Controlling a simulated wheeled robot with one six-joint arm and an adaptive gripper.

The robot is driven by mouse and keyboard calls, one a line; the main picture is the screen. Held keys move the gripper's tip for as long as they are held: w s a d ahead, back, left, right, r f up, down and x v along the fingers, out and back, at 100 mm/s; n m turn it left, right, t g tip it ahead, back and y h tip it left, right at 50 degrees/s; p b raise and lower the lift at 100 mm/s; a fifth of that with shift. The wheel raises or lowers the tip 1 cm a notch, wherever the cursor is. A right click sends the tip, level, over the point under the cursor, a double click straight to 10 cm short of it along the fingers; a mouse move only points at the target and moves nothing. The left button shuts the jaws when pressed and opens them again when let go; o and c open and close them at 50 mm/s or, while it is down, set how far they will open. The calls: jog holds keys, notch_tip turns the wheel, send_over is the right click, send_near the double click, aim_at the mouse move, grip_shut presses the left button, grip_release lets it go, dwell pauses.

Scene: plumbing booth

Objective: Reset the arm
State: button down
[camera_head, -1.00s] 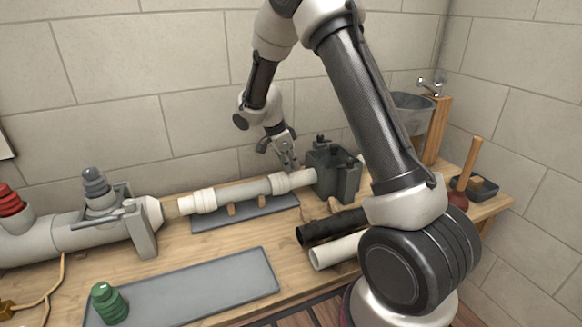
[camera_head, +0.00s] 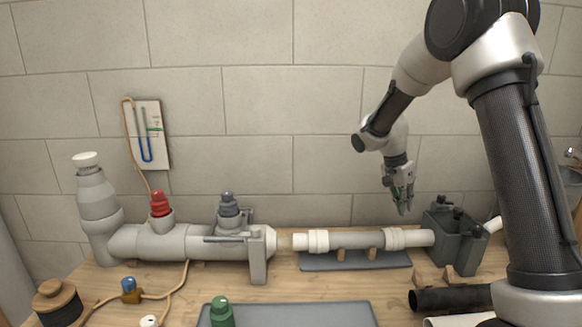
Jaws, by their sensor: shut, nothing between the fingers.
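My gripper (camera_head: 404,212) hangs from my arm at the right side of the view, pointing down. It is shut with nothing between its fingers. It is above the right part of the white and grey pipe (camera_head: 355,239), left of the dark grey vise (camera_head: 455,236). It looks apart from both, though the exact gap cannot be told. My arm arches in from the upper right and hides part of the wall and bench there.
A large grey pipe assembly (camera_head: 190,243) with red (camera_head: 159,203) and dark grey (camera_head: 228,204) plugs stands at left. A green plug (camera_head: 221,312) is on the front tray (camera_head: 300,315). A black pipe (camera_head: 450,299) lies front right. A gauge board (camera_head: 149,133) hangs on the wall.

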jog(key=s+r+n+t+y, duration=0.1)
jog(key=s+r+n, duration=0.3)
jog(key=s, duration=0.6)
jog(key=s+r+n+t+y, duration=0.1)
jog(key=s+r+n, duration=0.3)
jog(key=s, duration=0.7)
jog(key=s+r+n+t+y, duration=0.1)
jog(key=s+r+n+t, duration=0.2)
jog(key=s+r, duration=0.4)
jog(key=s+n, duration=0.1)
jog(key=s, duration=0.3)
jog(key=shift+d+r+y, duration=0.2)
jog(key=shift+y, duration=0.1)
dwell(0.4)
